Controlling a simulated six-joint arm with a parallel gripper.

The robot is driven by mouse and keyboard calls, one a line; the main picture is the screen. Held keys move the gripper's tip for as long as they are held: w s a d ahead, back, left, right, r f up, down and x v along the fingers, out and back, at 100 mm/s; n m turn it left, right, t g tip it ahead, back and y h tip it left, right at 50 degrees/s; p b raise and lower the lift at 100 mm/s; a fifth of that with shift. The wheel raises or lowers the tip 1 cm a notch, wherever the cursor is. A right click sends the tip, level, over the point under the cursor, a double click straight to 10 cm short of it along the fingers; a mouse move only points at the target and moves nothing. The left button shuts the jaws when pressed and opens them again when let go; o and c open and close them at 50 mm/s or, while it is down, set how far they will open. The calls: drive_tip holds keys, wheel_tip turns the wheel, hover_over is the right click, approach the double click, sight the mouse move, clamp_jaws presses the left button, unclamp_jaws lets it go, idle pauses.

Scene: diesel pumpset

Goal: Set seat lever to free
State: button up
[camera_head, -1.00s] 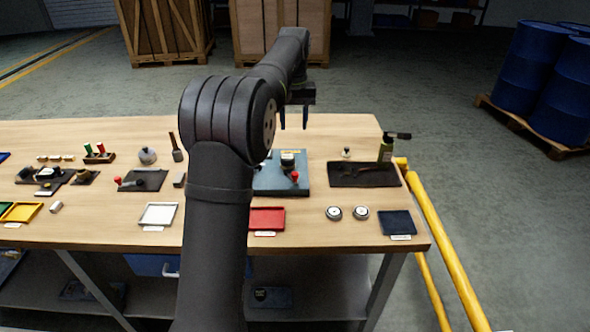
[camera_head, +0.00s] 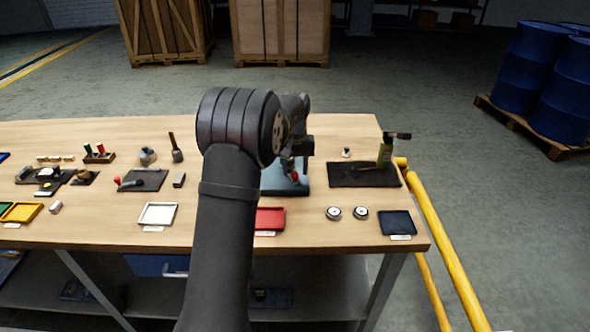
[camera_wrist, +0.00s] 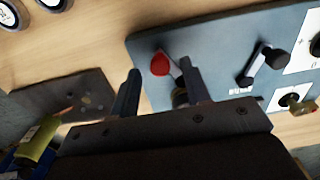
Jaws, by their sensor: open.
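A blue-grey board (camera_wrist: 220,55) carries a lever with a red knob (camera_wrist: 160,64) and a dark round pivot. A black crank-like handle (camera_wrist: 265,62) sits on the same board beside white label plates; I cannot read which is the seat lever. In the wrist view my gripper (camera_wrist: 159,70) is open, its two fingers apart, with the red knob appearing between the tips. I cannot tell whether the fingers are down around it. In the head view the board (camera_head: 272,182) is partly hidden by my arm, and the red knob (camera_head: 295,177) shows under the gripper.
A dark mat (camera_head: 350,176) with a green bottle (camera_head: 385,150) lies right of the board. A red tray (camera_head: 270,219), two round gauges (camera_head: 347,213) and a dark blue tray (camera_head: 397,223) are along the front. A brass fitting (camera_wrist: 298,104) sits near the board's edge.

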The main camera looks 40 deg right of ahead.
drive_tip(key=shift+f, duration=0.45)
drive_tip(key=shift+c, duration=0.4)
clamp_jaws()
